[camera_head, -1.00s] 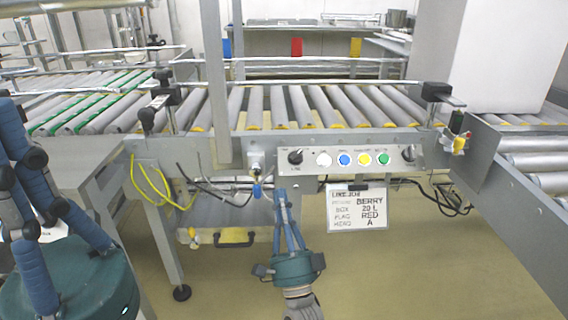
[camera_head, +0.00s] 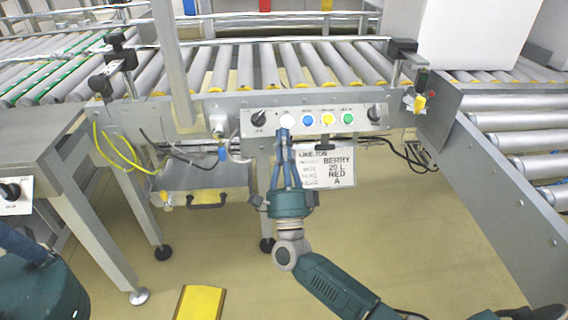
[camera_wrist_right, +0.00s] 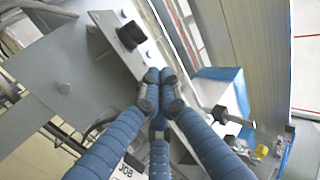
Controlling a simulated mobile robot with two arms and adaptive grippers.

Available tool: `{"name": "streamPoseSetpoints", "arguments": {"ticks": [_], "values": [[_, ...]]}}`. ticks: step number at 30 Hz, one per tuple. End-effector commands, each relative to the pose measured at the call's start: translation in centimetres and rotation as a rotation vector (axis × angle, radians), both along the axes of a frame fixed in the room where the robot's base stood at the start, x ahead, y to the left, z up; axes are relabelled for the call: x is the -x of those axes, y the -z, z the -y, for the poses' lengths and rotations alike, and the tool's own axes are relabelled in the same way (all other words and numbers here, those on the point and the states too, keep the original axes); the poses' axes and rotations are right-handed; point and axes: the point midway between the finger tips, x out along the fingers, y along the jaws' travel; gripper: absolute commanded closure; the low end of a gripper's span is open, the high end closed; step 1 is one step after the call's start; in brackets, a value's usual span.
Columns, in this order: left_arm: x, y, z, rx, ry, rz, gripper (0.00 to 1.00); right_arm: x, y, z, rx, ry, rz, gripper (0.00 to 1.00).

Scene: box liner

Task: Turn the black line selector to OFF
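The control panel (camera_head: 315,120) on the conveyor's front has a black selector knob (camera_head: 259,117) at its left end, above small lettering too blurred to read. Another black knob (camera_head: 374,113) is at its right end. Between them are white (camera_head: 287,121), blue (camera_head: 308,119), yellow (camera_head: 327,118) and green (camera_head: 348,117) buttons. My right gripper (camera_head: 283,134) points up, its blue fingers drawn together and empty, tips just below the white button. In the right wrist view the fingertips (camera_wrist_right: 160,88) meet beside a black knob (camera_wrist_right: 130,36). My left gripper (camera_head: 30,255) is mostly cut off at lower left.
A job card (camera_head: 327,168) hangs below the panel, partly behind my right fingers. An upright post (camera_head: 172,60) stands left of the panel. A roller conveyor (camera_head: 510,145) runs along the right. A side table carries another black knob (camera_head: 10,190). A yellow object (camera_head: 200,302) is on the floor.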

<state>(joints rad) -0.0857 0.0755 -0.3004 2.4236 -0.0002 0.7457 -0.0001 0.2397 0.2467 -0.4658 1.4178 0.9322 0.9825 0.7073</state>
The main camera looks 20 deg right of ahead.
Motion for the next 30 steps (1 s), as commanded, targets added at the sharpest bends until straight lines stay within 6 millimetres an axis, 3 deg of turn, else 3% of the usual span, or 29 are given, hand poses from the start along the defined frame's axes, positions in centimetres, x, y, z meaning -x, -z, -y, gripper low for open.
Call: {"name": "streamPoseSetpoints", "arguments": {"ticks": [9, 30], "values": [[0.6, -0.9, 0.1, -0.002, -0.002, 0.054, 1.0, -2.7, -1.7, -2.0, -0.001, -0.001, 0.001, 1.0], [0.7, -1.1, 0.1, -0.001, -0.001, 0.059, 1.0, -3.1, -2.2, -2.1, 0.033, -0.038, -0.01, 1.0]]}}
